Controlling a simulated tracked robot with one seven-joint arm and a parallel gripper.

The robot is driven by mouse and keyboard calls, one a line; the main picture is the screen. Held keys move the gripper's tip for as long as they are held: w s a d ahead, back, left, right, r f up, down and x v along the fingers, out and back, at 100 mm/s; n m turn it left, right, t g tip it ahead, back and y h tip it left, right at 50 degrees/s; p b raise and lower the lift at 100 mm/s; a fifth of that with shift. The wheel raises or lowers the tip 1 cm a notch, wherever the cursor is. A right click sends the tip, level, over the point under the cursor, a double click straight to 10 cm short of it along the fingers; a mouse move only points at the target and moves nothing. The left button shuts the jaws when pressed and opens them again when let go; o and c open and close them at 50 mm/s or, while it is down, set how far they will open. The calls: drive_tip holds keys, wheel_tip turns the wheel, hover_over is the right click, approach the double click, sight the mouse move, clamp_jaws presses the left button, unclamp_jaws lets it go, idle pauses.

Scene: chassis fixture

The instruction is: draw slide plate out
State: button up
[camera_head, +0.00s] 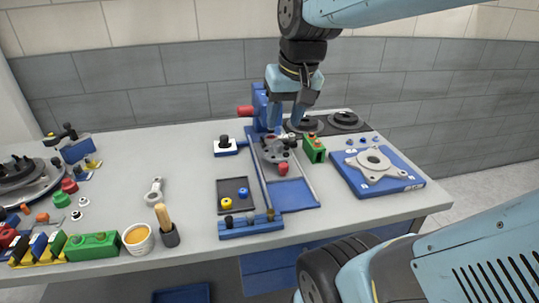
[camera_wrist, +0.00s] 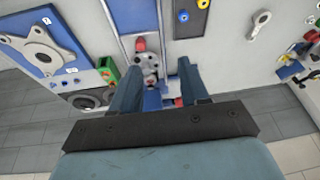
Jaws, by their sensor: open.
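The blue slide fixture (camera_head: 296,195) runs from the back of the bench to its front, with two pale rails. A grey metal part (camera_head: 275,150), seemingly on the slide plate, sits toward its back end. A red knob (camera_head: 283,169) stands at its front side. My gripper (camera_head: 286,124) is open above the back end of the fixture, fingers pointing down. In the wrist view, the grey part (camera_wrist: 150,64) and the red knob (camera_wrist: 141,45) show between and beyond the fingers of my gripper (camera_wrist: 158,70). Nothing is held. The plate itself is largely hidden by the grey part.
A green block (camera_head: 314,150) stands close to the right rail. A blue plate with a grey flange (camera_head: 372,163) lies further right. A dark tray (camera_head: 234,192) with small knobs is on the left. A blue block with a red handle (camera_head: 245,111) stands behind.

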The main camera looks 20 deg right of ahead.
drive_tip(key=shift+o, duration=1.1)
drive_tip(key=w+d+f+m+g, duration=0.1)
drive_tip(key=w+d+g, duration=0.1)
drive_tip(key=w, duration=0.2)
drive_tip(key=w+d+f+m+g+y, duration=0.1)
drive_tip(key=w+d+f+m, duration=0.1)
drive_tip(key=w, duration=0.3)
drive_tip(key=shift+d+g, duration=0.3)
drive_tip(key=shift+g, duration=0.1)
drive_tip(key=m+g+y, duration=0.2)
drive_tip(key=m+g, duration=0.1)
approach(284, 164)
drive_tip(key=x, duration=0.9)
drive_tip(key=shift+s+a+f, duration=0.1)
clamp_jaws()
